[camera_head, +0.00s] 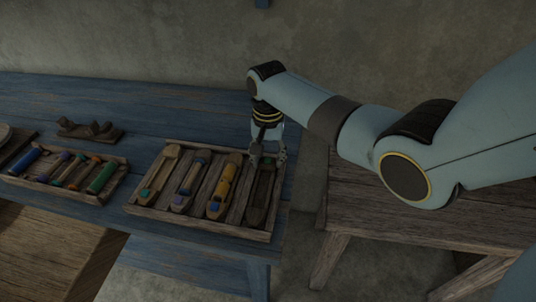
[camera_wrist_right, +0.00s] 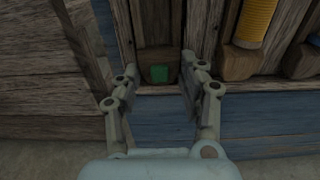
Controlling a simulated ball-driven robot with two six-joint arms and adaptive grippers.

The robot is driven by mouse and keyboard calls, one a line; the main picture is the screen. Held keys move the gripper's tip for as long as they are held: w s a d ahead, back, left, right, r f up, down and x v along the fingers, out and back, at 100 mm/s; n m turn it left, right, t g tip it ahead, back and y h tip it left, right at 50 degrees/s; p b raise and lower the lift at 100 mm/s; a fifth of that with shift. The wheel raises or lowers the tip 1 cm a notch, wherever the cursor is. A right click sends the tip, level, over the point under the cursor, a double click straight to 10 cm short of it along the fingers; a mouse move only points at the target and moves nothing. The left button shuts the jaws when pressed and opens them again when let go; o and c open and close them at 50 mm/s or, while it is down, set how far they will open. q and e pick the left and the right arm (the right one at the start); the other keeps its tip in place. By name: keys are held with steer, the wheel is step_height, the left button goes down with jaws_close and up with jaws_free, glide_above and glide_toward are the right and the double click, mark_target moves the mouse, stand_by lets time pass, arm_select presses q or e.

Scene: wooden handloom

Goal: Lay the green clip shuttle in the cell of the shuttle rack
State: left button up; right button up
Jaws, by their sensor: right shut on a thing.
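The green clip shuttle is a dark wooden shuttle (camera_head: 258,204) with a green clip. It lies along the rightmost cell of the shuttle rack (camera_head: 200,224); I cannot tell if it rests fully on the floor of the cell. My right gripper (camera_head: 268,160) points down over the far end of this cell, shut on the shuttle. In the right wrist view the green clip (camera_wrist_right: 160,74) shows between the fingers of my right gripper (camera_wrist_right: 160,82). My left gripper is not in view.
The other rack cells hold a shuttle with a yellow bobbin (camera_head: 222,190) and two more shuttles. A tray of coloured spools (camera_head: 101,178) stands left on the blue table (camera_head: 130,100). A wooden bench (camera_head: 400,220) stands to the right, across a gap.

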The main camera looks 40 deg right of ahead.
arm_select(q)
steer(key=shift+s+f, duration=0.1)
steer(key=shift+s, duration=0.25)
arm_select(e)
steer(key=shift+f, duration=0.1)
steer(key=shift+f, duration=0.1)
steer(key=o, duration=1.3)
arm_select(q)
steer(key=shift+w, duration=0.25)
arm_select(e)
steer(key=shift+o, duration=0.2)
arm_select(q)
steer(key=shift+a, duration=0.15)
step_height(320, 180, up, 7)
steer(key=p, duration=0.7)
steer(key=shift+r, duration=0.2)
arm_select(e)
step_height(320, 180, up, 18)
